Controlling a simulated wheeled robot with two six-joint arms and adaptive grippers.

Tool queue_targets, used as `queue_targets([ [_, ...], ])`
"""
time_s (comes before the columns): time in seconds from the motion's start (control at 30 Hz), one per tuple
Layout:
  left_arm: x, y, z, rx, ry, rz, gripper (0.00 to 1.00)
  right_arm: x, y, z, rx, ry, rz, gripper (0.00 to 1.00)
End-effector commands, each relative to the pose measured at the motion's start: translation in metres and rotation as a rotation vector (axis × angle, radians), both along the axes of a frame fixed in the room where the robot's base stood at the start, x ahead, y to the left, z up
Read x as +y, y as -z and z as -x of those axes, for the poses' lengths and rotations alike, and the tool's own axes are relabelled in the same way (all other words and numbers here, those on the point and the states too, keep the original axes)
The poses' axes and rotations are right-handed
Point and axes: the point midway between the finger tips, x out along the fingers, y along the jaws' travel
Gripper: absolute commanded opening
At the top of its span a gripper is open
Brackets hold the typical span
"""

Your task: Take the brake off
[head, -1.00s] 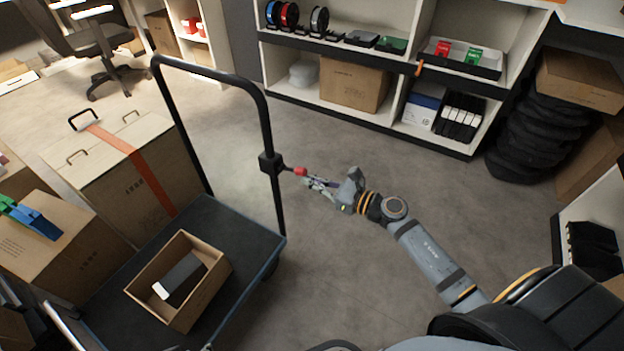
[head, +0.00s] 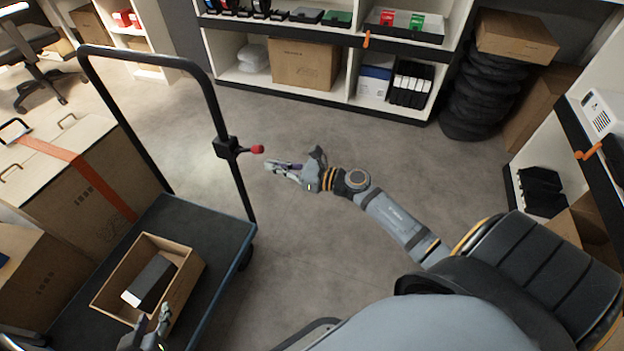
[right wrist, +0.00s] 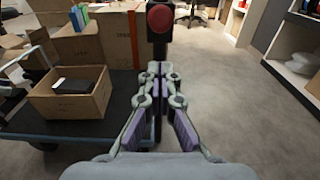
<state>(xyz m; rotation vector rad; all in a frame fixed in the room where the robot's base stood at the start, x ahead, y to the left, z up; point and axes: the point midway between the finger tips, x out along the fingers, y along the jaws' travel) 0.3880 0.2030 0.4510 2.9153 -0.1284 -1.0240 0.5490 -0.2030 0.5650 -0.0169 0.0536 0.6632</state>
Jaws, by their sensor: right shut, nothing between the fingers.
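The brake lever with a red knob (head: 257,149) sticks out sideways to the right from a black block (head: 226,147) on the trolley's handle post. The red knob also shows at the top of the right wrist view (right wrist: 160,17). My right gripper (head: 272,166) is shut and empty, just below and right of the knob, with a small gap seen between them in the head view. Its closed fingertips (right wrist: 158,70) point toward the post in the wrist view. My left gripper (head: 150,332) is partly in view at the bottom, by the open box; its jaw state is unclear.
The trolley's dark deck (head: 205,232) carries an open carton (head: 188,282) with a dark and white item inside, and closed cartons (head: 85,178) with an orange strap. Shelves (head: 335,95) and stacked tyres (head: 485,90) stand behind. The floor right of the trolley is clear.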

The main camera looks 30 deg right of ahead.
Motion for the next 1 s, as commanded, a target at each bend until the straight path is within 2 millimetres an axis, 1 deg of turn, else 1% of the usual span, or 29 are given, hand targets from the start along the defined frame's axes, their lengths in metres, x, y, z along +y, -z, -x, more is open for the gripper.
queue_targets([
  [0.03,0.001,-0.008,-0.009,-0.047,-0.003,-0.001,0.40,0.000,0.002,0.000,0.000,0.000,0.000,0.00],
  [0.2,0.003,-0.044,-0.035,-0.214,-0.012,-0.008,0.40,-0.002,0.006,-0.002,0.000,0.000,0.000,0.00],
  [0.4,0.006,-0.090,-0.059,-0.411,-0.022,-0.013,0.40,-0.003,0.010,-0.003,-0.001,-0.001,0.001,0.00],
  [0.53,0.007,-0.122,-0.069,-0.538,-0.027,-0.016,0.40,-0.004,0.013,-0.004,-0.001,-0.001,0.001,0.00],
  [0.6,0.007,-0.115,-0.066,-0.504,-0.027,-0.015,0.40,-0.017,0.012,0.013,0.005,-0.004,0.009,0.00],
  [0.63,0.007,-0.113,-0.065,-0.495,-0.027,-0.015,0.40,-0.021,0.011,0.018,0.006,-0.004,0.010,0.00],
  [0.77,0.005,-0.082,-0.053,-0.365,-0.021,-0.012,0.40,-0.034,0.007,0.035,0.004,-0.004,0.006,0.00],
  [1.0,0.002,-0.029,-0.023,-0.134,-0.009,-0.006,0.40,-0.041,0.005,0.044,0.002,-0.003,0.000,0.00],
])
